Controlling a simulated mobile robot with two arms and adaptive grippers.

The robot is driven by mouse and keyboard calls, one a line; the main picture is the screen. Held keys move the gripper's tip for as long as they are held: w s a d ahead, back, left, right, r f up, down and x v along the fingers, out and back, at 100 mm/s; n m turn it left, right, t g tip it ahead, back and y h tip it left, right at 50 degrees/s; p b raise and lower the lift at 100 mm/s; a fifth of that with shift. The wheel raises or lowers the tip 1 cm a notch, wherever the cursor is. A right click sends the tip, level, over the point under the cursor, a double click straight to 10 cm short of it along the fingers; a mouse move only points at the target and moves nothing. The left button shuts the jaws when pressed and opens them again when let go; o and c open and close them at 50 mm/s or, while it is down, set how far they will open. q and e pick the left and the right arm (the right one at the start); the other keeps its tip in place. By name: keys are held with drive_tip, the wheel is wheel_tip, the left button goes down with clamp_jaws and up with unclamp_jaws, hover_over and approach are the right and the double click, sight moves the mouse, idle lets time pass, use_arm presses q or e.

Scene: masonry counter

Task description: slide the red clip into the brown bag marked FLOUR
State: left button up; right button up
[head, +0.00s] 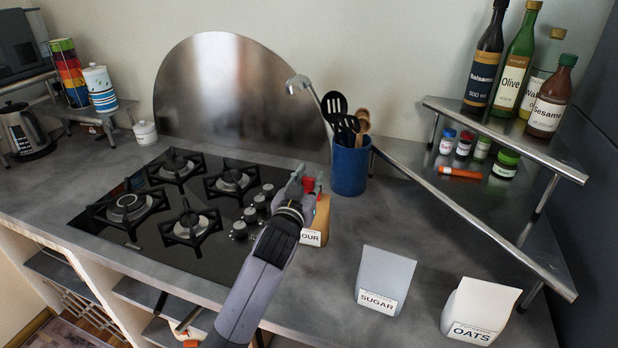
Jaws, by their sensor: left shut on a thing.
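The brown bag (321,213) stands on the counter just right of the hob, its white label partly hidden so that only "OUR" shows. My left gripper (303,182) is shut on the red clip (309,184), which shows as a small red patch at the fingertips. The gripper and clip are at the bag's upper left, overlapping it in the picture. I cannot tell whether the clip touches the bag or is around its top edge. My left wrist hides the bag's left side. My right gripper is not in view.
A blue utensil pot (350,168) stands close behind the bag. The SUGAR bag (386,277) and OATS bag (479,307) stand to the front right. The hob (150,236) lies left. A metal shelf (548,163) with bottles is at the right. Counter between the bags is clear.

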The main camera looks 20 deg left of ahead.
use_arm(q)
drive_tip(key=shift+f, duration=0.15)
drive_tip(key=o, duration=1)
drive_tip(key=shift+o, duration=0.2)
drive_tip(key=s, duration=1.2)
drive_tip(key=shift+d, duration=0.15)
